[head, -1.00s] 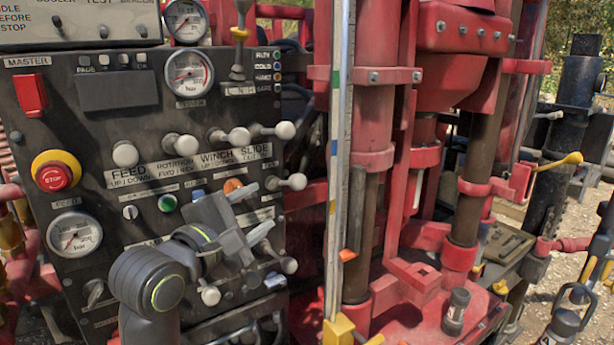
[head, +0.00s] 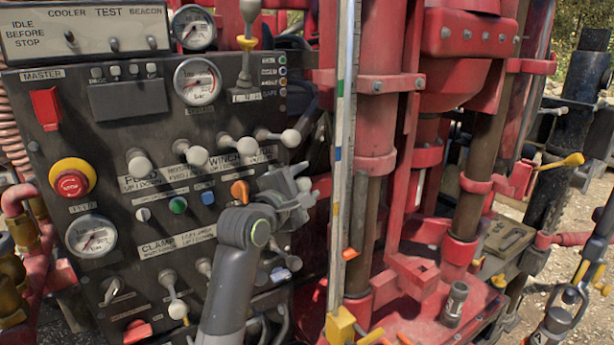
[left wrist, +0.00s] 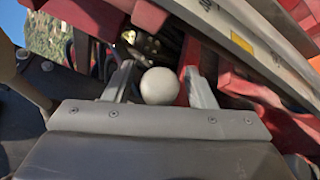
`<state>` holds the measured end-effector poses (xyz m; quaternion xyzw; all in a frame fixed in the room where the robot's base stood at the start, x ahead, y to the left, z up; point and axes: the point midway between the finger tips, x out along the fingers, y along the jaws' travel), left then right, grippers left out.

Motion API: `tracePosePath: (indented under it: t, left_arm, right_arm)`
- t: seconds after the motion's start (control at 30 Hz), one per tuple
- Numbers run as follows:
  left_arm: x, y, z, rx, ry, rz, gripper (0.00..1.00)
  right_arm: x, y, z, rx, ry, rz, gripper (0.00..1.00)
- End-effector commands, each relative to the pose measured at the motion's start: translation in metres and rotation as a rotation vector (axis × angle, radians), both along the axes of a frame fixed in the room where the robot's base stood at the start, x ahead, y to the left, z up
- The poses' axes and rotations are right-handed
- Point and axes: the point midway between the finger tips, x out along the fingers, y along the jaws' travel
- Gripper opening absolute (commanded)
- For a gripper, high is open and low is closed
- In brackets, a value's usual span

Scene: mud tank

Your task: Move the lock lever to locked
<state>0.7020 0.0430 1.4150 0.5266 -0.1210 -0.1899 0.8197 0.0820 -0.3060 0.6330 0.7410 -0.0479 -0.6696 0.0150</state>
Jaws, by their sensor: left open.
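My left gripper (head: 304,190) is at the right edge of the black control panel (head: 115,205), its fingers pointing right. In the left wrist view my open fingers (left wrist: 158,72) stand on either side of a white ball knob (left wrist: 160,87), with a visible gap on the right; contact on the left is unclear. The knob's lever and label are hidden by my gripper, so I cannot tell which lever it is or its setting. No lever reads clearly as the lock lever.
Several white-knobbed levers (head: 197,156) stand close by on the panel. A red stop button (head: 71,184) is at its left, an orange knob (head: 240,191) beside my arm. The red mast (head: 376,95) and an upright scale (head: 341,130) rise just right of my gripper.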

Motion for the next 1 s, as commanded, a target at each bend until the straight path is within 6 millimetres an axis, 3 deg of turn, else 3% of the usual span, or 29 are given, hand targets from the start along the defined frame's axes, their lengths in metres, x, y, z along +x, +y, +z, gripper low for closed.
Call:
tracePosePath:
  t: [0.47, 0.87, 1.0]
  left_arm:
    - [0.0098, -0.0052, 0.0000, 0.000, -0.002, 0.000, 0.51]
    - [0.0097, -0.0050, -0.0002, 0.000, 0.000, 0.000, 0.01]
    - [0.0097, -0.0050, -0.0003, 0.000, 0.000, 0.000, 0.00]
  right_arm:
    - [0.0022, -0.0024, 0.0042, -0.003, -0.001, 0.002, 0.49]
    - [0.0042, -0.0020, 0.0042, -0.002, -0.005, 0.002, 0.49]
    - [0.0044, -0.0011, 0.0041, -0.001, -0.005, 0.001, 0.49]
